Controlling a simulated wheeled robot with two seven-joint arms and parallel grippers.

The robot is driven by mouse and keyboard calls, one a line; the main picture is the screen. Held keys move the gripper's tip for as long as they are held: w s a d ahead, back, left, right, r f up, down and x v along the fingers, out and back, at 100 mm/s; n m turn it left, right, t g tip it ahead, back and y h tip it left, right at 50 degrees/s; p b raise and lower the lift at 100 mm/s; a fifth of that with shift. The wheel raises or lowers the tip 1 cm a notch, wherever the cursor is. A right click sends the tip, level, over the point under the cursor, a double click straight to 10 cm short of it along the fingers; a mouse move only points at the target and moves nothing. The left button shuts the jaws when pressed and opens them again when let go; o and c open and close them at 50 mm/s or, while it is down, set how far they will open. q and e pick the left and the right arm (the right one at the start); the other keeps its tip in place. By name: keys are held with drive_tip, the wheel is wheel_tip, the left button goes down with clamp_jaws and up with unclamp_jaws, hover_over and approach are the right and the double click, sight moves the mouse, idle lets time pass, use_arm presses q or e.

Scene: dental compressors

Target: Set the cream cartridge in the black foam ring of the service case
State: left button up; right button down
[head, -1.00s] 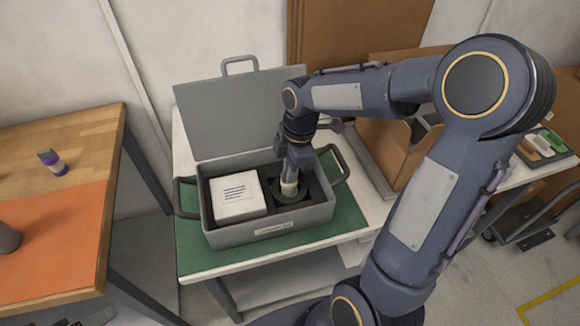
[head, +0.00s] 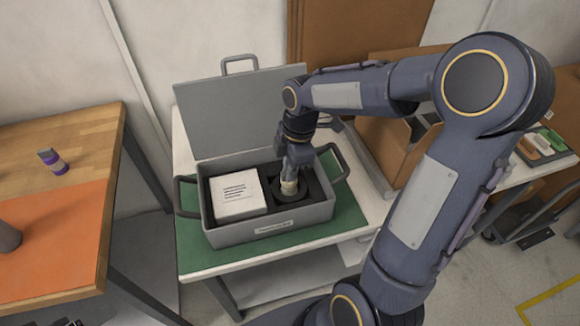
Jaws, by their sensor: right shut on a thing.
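The grey service case (head: 225,237) stands open on the green mat. The black foam ring (head: 294,199) lies in its right compartment. My right gripper (head: 291,174) points down over that compartment and is shut on the cream cartridge (head: 289,187). The cartridge looks upright, with its lower end at the ring's opening. I cannot tell how deep it sits or whether it touches bottom. My left gripper is out of view.
A white box (head: 237,194) fills the case's left compartment. The raised lid (head: 240,115) stands behind, and handles stick out at both sides. A cardboard box (head: 395,155) stands to the right.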

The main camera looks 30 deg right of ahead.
drive_tip(key=shift+f+b, duration=0.4)
drive_tip(key=shift+f, duration=0.2)
idle(0.5)
drive_tip(key=c, duration=1.7)
unclamp_jaws()
drive_tip(key=shift+c, duration=0.2)
wheel_tip(320, 180, up, 11)
drive_tip(key=d+p, duration=0.1)
drive_tip(key=p, duration=0.8)
drive_tip(key=shift+s+d, duration=0.15)
drive_tip(key=shift+d, duration=0.2)
drive_tip(key=s+a+r+m+t+y, duration=0.1)
drive_tip(key=s+a+r+m+t, duration=0.1)
drive_tip(key=s+m, duration=0.6)
drive_tip(key=s+a+r+m+t+y, duration=0.1)
drive_tip(key=s+a+r+m+t, duration=0.2)
drive_tip(key=s+m, duration=0.5)
drive_tip(key=shift+s+a+r+m, duration=0.2)
drive_tip(key=shift+s+a+m, duration=0.2)
drive_tip(key=shift+m, duration=0.5)
